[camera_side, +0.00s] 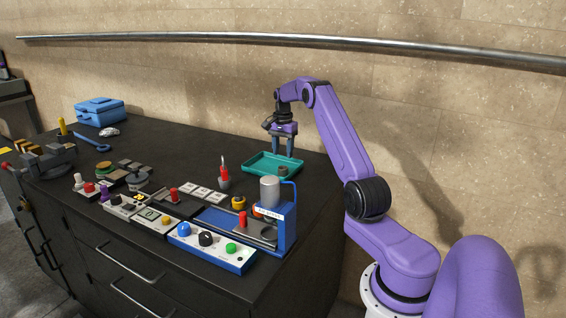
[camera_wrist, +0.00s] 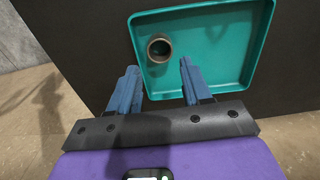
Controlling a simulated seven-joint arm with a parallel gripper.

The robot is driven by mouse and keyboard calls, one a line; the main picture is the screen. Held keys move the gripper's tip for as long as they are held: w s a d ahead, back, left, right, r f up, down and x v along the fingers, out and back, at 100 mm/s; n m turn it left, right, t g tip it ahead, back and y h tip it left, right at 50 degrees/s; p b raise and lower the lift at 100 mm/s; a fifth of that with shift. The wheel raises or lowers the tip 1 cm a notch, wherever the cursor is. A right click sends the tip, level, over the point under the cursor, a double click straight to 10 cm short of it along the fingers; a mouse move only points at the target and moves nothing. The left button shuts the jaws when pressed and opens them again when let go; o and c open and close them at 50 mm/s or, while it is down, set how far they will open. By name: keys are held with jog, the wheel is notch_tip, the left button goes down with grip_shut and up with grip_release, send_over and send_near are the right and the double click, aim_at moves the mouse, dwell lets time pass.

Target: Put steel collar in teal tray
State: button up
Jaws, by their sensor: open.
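The steel collar (camera_wrist: 160,48), a short round ring with a dark bore, lies inside the teal tray (camera_wrist: 205,14) near one corner in the wrist view. In the side view the teal tray (camera_side: 258,164) sits at the back right of the dark bench, and the collar shows small inside it (camera_side: 283,170). My gripper (camera_side: 283,154) is over the tray, fingers pointing down. In the wrist view its two blue fingers (camera_wrist: 158,68) are spread apart with nothing between them. The collar appears beyond the fingertips, apart from them.
A blue press (camera_side: 287,215) with a grey cylinder stands in front of the tray. A red-tipped tool (camera_side: 223,172) stands upright left of the tray. Control boxes with knobs (camera_side: 207,240) line the front edge. A blue toolbox (camera_side: 100,110) is at the back left.

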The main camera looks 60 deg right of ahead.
notch_tip(320, 180, up, 5)
jog(key=w+a+r+n, duration=0.2)
jog(key=w+a+n, duration=0.1)
jog(key=a, duration=0.7)
jog(key=w+a+r+n, duration=0.15)
jog(key=a+n, duration=0.25)
jog(key=a, duration=0.5)
jog(key=s+a+r+n, duration=0.1)
jog(key=s+a+n, duration=0.15)
jog(key=a, duration=0.65)
jog(key=s+a+r+n, duration=0.15)
jog(key=a+n, duration=0.25)
jog(key=a, duration=0.4)
jog(key=s+a+f+n, duration=0.1)
jog(key=s+a+n, duration=0.95)
jog(key=s, duration=0.55)
jog(key=s+f+n, duration=0.2)
jog(key=s+n, duration=0.1)
jog(key=s, duration=0.5)
jog(key=s+f+n, duration=0.2)
jog(key=s+n, duration=0.1)
jog(key=s, duration=0.6)
jog(key=shift+a+n, duration=0.3)
jog(key=shift+a, duration=0.1)
